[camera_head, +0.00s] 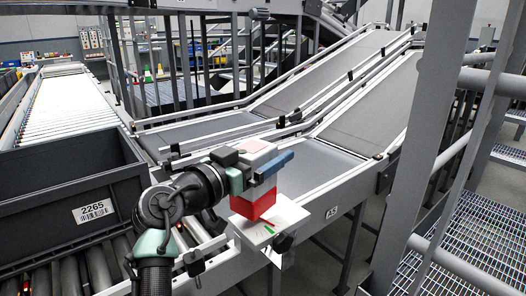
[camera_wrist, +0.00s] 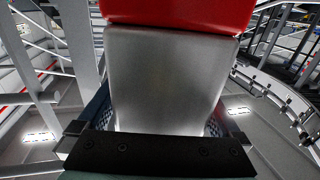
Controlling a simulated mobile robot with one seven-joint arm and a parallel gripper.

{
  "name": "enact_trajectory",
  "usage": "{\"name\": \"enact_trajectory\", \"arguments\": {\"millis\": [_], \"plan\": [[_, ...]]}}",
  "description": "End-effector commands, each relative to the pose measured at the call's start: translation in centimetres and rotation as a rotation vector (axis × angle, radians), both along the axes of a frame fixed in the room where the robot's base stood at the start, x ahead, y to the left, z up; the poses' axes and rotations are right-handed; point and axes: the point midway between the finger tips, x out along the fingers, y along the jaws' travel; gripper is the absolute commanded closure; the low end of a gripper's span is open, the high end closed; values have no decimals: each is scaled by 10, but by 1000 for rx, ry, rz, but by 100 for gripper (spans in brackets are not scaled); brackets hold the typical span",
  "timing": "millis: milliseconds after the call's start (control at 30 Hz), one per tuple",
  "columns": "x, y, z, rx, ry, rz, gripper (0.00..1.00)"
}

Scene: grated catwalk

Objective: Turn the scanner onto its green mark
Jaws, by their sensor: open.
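The scanner (camera_head: 252,203) is a red box standing on a small white plate (camera_head: 284,217) at the conveyor's side rail. A green mark (camera_head: 268,229) shows on the plate in front of it. The jaws are open around this block. Finger contact and the scanner's exact angle to the mark cannot be told.
A dark tote (camera_head: 70,190) labelled 2265 stands on the roller conveyor at left. Grey inclined belts (camera_head: 365,95) rise behind the plate. A thick grey post (camera_head: 430,130) and railings stand at right, beside the grated walkway (camera_head: 480,240).

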Motion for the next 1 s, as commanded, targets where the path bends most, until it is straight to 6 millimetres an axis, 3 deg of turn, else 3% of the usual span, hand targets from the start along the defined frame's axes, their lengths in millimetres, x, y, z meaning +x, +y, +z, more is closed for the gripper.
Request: {"name": "enact_trajectory", "arguments": {"millis": [233, 267, 667, 1000], "plan": [[1, -1, 0, 0, 0, 0, 0], [1, -1, 0, 0, 0, 0, 4], [0, 0, 0, 0, 0, 0, 76], [0, -2, -6, -1, 1, -106, 78]]}}
